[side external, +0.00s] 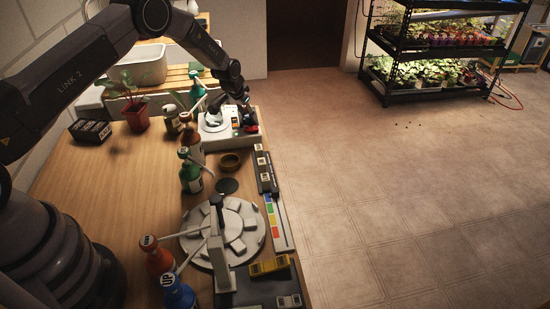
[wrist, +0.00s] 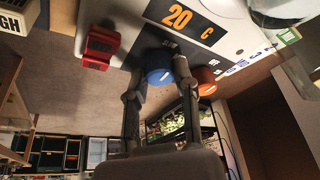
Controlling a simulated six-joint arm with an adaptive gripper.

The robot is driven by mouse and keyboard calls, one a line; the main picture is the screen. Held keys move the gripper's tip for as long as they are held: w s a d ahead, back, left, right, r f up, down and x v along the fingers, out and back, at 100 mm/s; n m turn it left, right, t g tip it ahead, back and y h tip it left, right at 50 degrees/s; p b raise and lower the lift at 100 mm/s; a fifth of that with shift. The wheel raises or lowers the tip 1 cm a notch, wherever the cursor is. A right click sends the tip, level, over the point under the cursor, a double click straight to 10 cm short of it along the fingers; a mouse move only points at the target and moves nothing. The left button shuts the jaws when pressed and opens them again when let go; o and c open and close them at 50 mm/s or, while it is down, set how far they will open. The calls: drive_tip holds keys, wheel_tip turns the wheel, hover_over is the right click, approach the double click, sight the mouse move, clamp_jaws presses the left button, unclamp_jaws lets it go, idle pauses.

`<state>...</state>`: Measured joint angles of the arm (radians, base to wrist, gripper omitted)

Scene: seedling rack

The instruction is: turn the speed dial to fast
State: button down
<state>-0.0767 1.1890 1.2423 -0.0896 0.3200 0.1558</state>
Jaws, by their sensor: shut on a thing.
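A white device (side external: 247,139) stands at the far end of the bench, with a round white top. In the wrist view its front (wrist: 236,38) carries an orange "20 C" display (wrist: 187,18). A round blue dial (wrist: 160,77) sits below the display, with an orange-brown dial (wrist: 205,82) to its right and a red block-like part (wrist: 101,46) to its left. My gripper (wrist: 157,82) is shut on the blue dial, one finger on each side. In the side view my gripper (side external: 244,116) partly hides the dials.
A round white carousel (side external: 240,232) and a post lie nearer the camera. A plant rack (side external: 440,52) stands across the open floor.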

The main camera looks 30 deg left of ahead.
drive_tip(key=shift+a, duration=0.1)
drive_tip(key=shift+m+h, duration=0.3)
drive_tip(key=shift+m, duration=0.4)
drive_tip(key=c, duration=0.8)
unclamp_jaws()
drive_tip(key=shift+c, duration=0.2)
drive_tip(key=v, duration=1.2)
